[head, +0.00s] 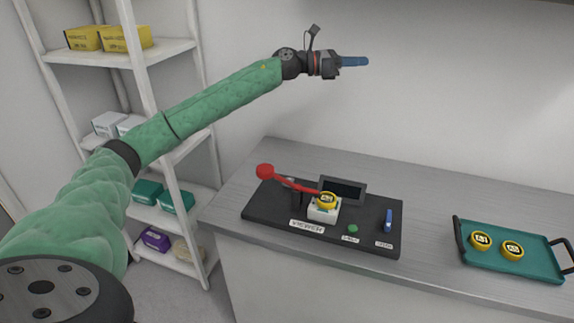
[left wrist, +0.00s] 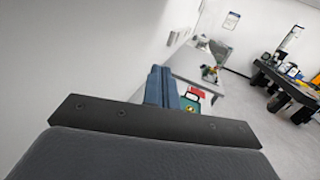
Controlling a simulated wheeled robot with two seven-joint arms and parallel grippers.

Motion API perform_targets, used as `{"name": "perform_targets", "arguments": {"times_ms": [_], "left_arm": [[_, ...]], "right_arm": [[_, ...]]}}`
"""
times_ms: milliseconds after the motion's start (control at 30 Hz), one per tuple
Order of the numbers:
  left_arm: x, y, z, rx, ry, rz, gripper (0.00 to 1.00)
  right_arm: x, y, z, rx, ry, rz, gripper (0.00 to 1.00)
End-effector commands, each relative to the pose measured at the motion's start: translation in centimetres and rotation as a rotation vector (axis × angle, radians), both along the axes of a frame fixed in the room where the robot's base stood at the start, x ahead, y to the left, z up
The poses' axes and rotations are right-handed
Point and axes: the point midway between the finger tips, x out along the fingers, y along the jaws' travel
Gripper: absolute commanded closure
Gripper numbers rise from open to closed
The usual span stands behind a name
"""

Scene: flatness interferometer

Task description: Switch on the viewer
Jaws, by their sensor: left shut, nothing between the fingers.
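The viewer is a black base (head: 265,213) on the grey bench. It carries a small dark screen (head: 343,189), a red lever (head: 290,182) with a round red knob, a green button (head: 353,229) and a blue switch-like part (head: 389,220). A yellow round piece (head: 327,198) sits on a white block (head: 322,214) below the lever's end. My left gripper (head: 366,61) is shut and empty, raised high above and behind the viewer, pointing right. Its blue fingers (left wrist: 160,88) are together in the left wrist view. My right gripper is out of view.
A teal tray (head: 515,262) with dark handles holds two yellow round pieces (head: 481,240) at the bench's right. A white shelf rack (head: 160,50) with boxes stands at left. The bench (head: 428,225) between viewer and tray is clear.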

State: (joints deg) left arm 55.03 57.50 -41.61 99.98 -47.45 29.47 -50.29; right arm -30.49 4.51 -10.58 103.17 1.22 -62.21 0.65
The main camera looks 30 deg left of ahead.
Motion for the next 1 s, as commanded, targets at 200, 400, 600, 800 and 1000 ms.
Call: {"name": "perform_targets", "arguments": {"times_ms": [200,400,600,800,1000], "left_arm": [[-2.3,-1.3,-6.7,0.340,0.024,-0.136,1.00],[-4.1,0.0,-12.5,0.645,0.091,-0.226,1.00],[-5.8,3.3,-16.9,0.932,0.198,-0.283,1.00],[-7.7,7.7,-19.9,1.192,0.349,-0.316,1.00],[-10.0,11.8,-21.2,1.386,0.524,-0.344,1.00]], "right_arm": [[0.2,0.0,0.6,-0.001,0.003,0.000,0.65],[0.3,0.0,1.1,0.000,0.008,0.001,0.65],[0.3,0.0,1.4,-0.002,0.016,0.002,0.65],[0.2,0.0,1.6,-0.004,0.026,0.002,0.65],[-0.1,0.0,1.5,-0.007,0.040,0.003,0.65]]}}
